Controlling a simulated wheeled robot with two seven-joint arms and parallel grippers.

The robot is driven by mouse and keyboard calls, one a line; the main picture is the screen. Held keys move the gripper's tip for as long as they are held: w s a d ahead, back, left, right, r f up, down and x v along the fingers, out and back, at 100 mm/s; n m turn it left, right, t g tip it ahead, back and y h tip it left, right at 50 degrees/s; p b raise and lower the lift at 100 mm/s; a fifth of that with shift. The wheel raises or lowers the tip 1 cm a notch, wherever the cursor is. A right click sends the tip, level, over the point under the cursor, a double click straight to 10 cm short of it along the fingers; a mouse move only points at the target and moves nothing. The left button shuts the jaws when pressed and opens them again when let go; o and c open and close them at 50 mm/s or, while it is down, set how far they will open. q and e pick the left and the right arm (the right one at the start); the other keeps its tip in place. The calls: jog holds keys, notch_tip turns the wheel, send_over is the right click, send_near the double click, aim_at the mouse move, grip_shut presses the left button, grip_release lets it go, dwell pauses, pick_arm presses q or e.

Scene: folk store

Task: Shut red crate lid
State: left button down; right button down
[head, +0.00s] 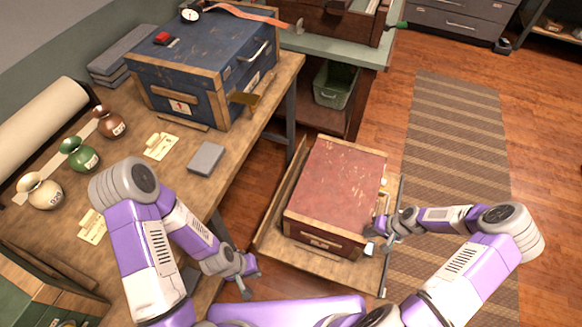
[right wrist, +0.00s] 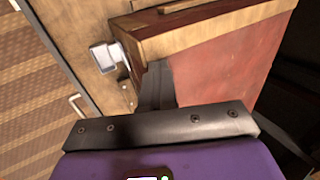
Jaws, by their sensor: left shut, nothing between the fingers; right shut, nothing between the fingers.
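The red crate (head: 338,185) with wooden edges stands on a low wooden platform (head: 270,235) on the floor. Its red lid lies flat across the top; I cannot tell whether it is fully closed. My right gripper (head: 376,228) is shut and empty at the crate's right side, close to its near right corner. In the right wrist view its dark fingers (right wrist: 156,88) are beside the crate's wooden edge (right wrist: 205,30) and red panel (right wrist: 225,70); contact is unclear. My left gripper (head: 245,283) is shut and empty, in front and left of the platform.
The workbench (head: 190,165) on the left holds a blue chest (head: 205,65), several small vases, cards and a grey box (head: 206,158). A green bin (head: 335,85) is on a shelf behind. A striped rug (head: 460,150) covers clear floor on the right.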

jog(key=s+d+r+p, duration=0.3)
jog(key=d+r+p, duration=0.3)
jog(key=d+r, duration=0.2)
jog(key=shift+s+r, duration=0.3)
jog(key=shift+s, duration=0.05)
